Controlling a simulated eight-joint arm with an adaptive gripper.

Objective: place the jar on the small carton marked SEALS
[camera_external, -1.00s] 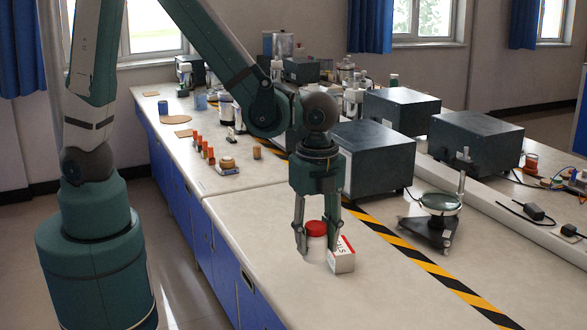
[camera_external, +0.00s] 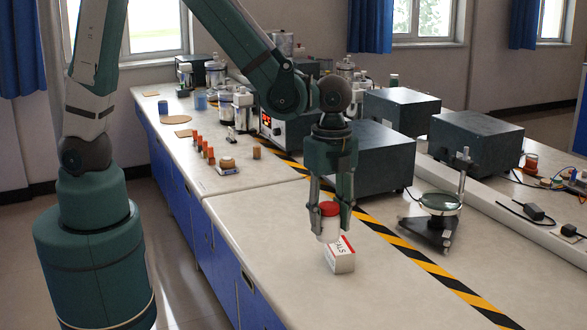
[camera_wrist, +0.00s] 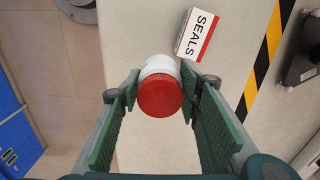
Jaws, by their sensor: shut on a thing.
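The jar is white with a red lid (camera_external: 329,209). My gripper (camera_external: 331,222) is shut on it and holds it upright, and in the external view it appears raised, overlapping the carton's far edge. In the wrist view the jar (camera_wrist: 160,88) is between both finger pads. The small carton marked SEALS (camera_external: 341,262), white with a red stripe, rests on the bench. In the wrist view the carton (camera_wrist: 197,35) lies up and right of the jar, so the jar is not over it. The jar's base is hidden in the wrist view.
A yellow-black striped tape (camera_external: 418,259) runs along the bench right of the carton. A stand with a round dish (camera_external: 438,212) is beyond the tape. Dark boxes (camera_external: 375,160) stand behind. The bench front (camera_external: 275,240) is clear.

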